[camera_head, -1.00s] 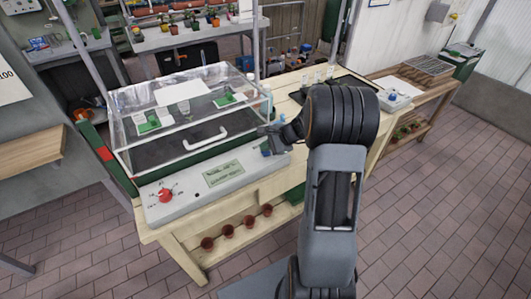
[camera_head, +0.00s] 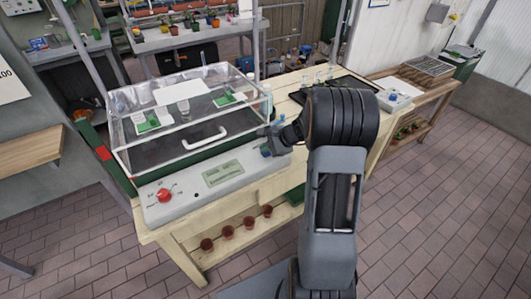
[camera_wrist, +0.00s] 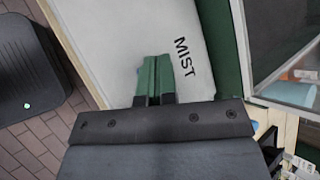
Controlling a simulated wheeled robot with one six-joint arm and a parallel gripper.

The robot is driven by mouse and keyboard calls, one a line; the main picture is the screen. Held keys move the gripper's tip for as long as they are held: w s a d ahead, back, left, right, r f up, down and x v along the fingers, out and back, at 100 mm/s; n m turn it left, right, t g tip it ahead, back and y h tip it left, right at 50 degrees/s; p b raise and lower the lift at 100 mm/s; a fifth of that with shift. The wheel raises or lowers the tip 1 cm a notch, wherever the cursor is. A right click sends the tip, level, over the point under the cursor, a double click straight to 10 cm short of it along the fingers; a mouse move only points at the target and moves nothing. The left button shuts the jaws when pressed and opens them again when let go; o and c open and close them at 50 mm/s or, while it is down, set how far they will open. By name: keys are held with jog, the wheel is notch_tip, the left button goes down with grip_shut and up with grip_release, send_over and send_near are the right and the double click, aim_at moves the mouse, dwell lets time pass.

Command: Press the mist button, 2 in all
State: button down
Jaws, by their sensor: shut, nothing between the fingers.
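The control panel (camera_head: 195,194) is the pale sloped front of a clear-lidded case. It shows in the wrist view as a white surface (camera_wrist: 120,35) with the printed word MIST (camera_wrist: 186,56). My gripper (camera_wrist: 154,62) is shut, with its green fingertips together just beside that word. In the head view my gripper (camera_head: 268,150) is at the panel's right end, where a small blue patch shows. A display (camera_head: 223,172) and a red knob (camera_head: 165,195) are further left.
The clear lid (camera_head: 150,125) with a white handle (camera_head: 205,138) stands just behind the panel. Small cups and a black tray are on the wooden bench to the right. Several brown pots (camera_head: 228,232) sit on the shelf below. The brick floor in front is open.

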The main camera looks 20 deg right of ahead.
dwell(0.4)
jog(key=shift+r+p, duration=0.6)
jog(key=shift+r, duration=0.25)
jog(key=shift+r, duration=0.1)
jog(key=shift+r+p, duration=1.85)
jog(key=shift+r, duration=0.6)
jog(key=shift+f, duration=0.1)
